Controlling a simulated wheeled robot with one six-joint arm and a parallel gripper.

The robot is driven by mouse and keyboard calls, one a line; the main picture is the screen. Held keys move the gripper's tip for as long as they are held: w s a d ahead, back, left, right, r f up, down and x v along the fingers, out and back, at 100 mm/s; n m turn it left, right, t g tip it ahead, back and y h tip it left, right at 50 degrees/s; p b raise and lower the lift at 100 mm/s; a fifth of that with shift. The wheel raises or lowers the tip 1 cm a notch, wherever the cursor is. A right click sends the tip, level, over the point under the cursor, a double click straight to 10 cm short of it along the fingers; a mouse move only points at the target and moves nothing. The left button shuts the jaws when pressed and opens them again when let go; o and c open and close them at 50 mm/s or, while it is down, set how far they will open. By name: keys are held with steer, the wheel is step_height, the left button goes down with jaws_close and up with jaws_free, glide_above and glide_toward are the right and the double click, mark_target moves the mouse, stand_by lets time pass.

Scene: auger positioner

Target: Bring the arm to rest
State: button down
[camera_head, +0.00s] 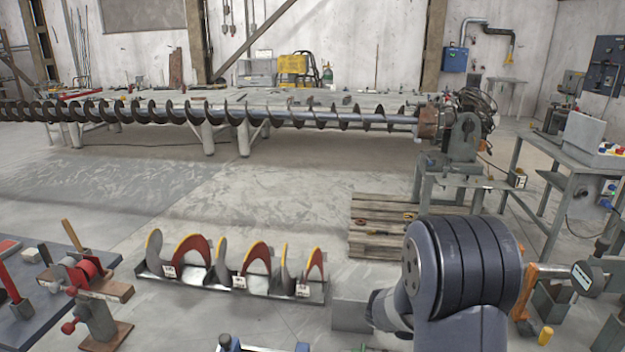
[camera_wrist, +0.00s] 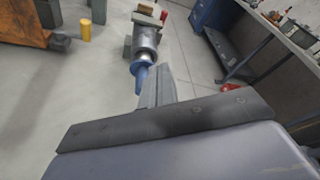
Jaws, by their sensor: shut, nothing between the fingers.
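My arm (camera_head: 465,270) rises at the lower right of the head view, with a dark ribbed joint facing me. My gripper is hidden in that view. In the wrist view my gripper (camera_wrist: 155,84) shows as grey fingers close together beyond a dark bar. It is shut and empty, with open floor and a blue-and-grey cylindrical piece (camera_wrist: 143,62) behind it. I cannot tell the exact gap to that piece.
A long auger (camera_head: 300,115) runs across the back to a drive unit (camera_head: 462,135). A rack of curved flights (camera_head: 235,284) and a wooden pallet (camera_head: 375,238) are on the floor. A workbench (camera_head: 575,170) stands right. The central floor is clear.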

step_height(320, 180, down, 9)
steer(key=shift+a+b, duration=0.15)
steer(key=shift+b, duration=0.55)
steer(key=shift+s+d+f+b, duration=0.1)
steer(key=shift+s+d+b, duration=0.05)
steer(key=shift+d, duration=0.5)
steer(key=shift+s+d+b, duration=0.1)
steer(key=shift+d+b, duration=0.05)
steer(key=shift+d, duration=0.45)
steer(key=p+v, duration=0.1)
steer(key=v, duration=0.1)
steer(key=p+v, duration=0.1)
steer(key=v, duration=0.1)
steer(key=p+v, duration=0.1)
steer(key=v, duration=0.1)
steer(key=shift+w+a+r, duration=0.1)
steer(key=shift+a+r, duration=0.1)
steer(key=shift+r, duration=0.15)
steer(key=s+d+r, duration=0.2)
steer(key=d+r, duration=0.1)
steer(key=r, duration=0.5)
step_height(320, 180, down, 9)
steer(key=shift+r+b, duration=0.1)
steer(key=shift+b, duration=0.8)
